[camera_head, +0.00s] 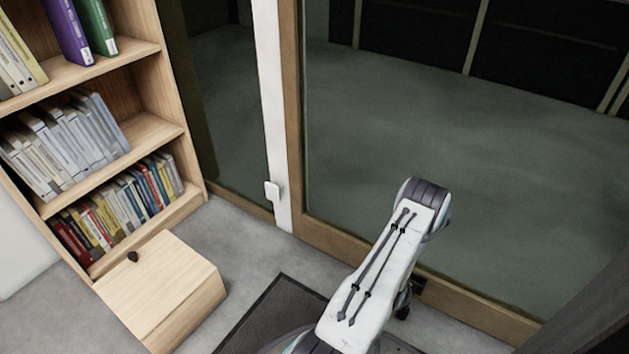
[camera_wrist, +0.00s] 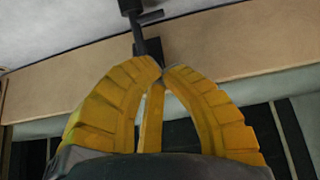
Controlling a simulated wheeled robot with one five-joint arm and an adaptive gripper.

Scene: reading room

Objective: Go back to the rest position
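My gripper (camera_wrist: 162,70) shows in the wrist view with its ribbed yellow fingers curved together and their tips meeting or nearly so. No object shows clearly between them. A dark bar-shaped fitting (camera_wrist: 139,30) lies just beyond the tips; I cannot tell whether they touch it. In the head view my white arm reaches out toward the wood-framed glass door or window (camera_head: 450,150), and the gripper is hidden behind the arm. A small black fitting (camera_head: 418,286) shows on the lower frame beside the arm.
A wooden bookshelf (camera_head: 160,72) with several rows of books stands at the left. A light wooden box (camera_head: 165,285) with a small black knob or object on top sits on the grey floor before it. A white post (camera_head: 272,110) divides the glass. Grey floor (camera_head: 225,230) is clear between box and glass.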

